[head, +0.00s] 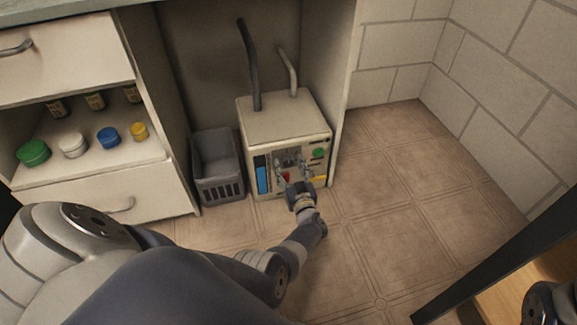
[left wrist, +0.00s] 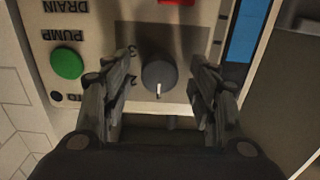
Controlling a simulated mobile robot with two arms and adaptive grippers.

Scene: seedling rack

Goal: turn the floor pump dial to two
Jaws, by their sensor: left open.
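The floor pump (head: 285,122) is a beige box on the floor inside the open cabinet bay. Its front panel carries a dark round dial (left wrist: 159,75) with a white pointer mark, which points down in the left wrist picture. In the head view the gripper mostly hides the dial.
The panel has a green button (left wrist: 67,63) by upside-down PUMP and DRAIN lettering, a red part, and a blue strip (left wrist: 247,32). A grey basket (head: 217,165) stands left of the pump. Drawers and a shelf with coloured lids are further left. Tiled floor (head: 385,200) is clear to the right.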

